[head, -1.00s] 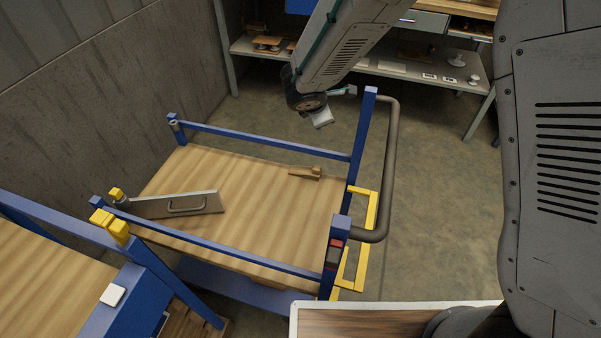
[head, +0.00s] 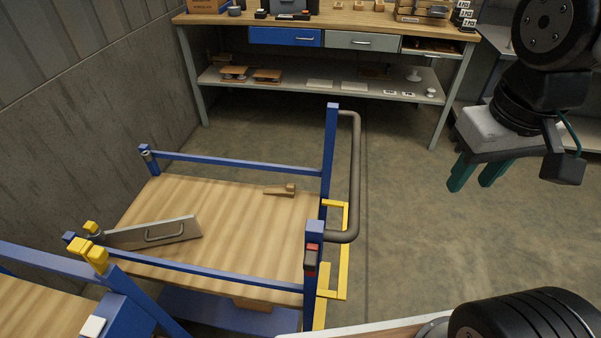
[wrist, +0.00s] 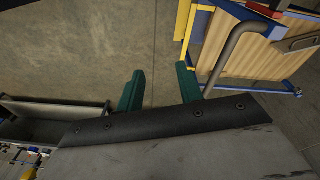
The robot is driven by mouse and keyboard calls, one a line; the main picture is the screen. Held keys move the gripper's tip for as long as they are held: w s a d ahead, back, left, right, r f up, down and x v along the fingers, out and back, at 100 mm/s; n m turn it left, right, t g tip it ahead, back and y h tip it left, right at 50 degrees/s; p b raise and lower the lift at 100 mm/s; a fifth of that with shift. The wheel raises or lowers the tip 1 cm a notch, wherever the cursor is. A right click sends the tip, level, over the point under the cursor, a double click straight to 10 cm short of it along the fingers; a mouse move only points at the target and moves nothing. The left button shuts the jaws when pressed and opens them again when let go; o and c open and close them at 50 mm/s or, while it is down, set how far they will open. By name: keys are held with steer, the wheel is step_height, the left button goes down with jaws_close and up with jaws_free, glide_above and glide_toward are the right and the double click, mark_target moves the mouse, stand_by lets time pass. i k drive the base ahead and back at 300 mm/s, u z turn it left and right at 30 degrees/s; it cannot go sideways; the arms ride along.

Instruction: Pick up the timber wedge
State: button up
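The timber wedge (head: 281,190) is a small light-brown wooden piece lying on the wooden deck of the blue-framed cart (head: 225,213), near its far right part. My gripper (head: 474,184) hangs in the air at the right in the head view, well to the right of the cart and apart from the wedge. Its two green fingers are spread with nothing between them. In the wrist view the fingers (wrist: 160,90) are apart over bare floor, with the cart's deck (wrist: 238,62) at the upper right. I cannot make out the wedge there.
A grey panel with a handle (head: 155,232) lies on the deck's left. Blue rails, a grey push handle (head: 355,180) and yellow bars (head: 344,250) edge the cart. A workbench (head: 330,22) with a lower shelf stands behind. Concrete floor (head: 400,220) is clear right of the cart.

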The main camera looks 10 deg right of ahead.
mark_target(288, 190)
steer(key=k, duration=0.35)
steer(key=z, duration=1.6)
steer(key=i, duration=0.65)
steer(key=u, duration=3.1)
steer(key=i, duration=0.5)
steer(key=z, duration=0.05)
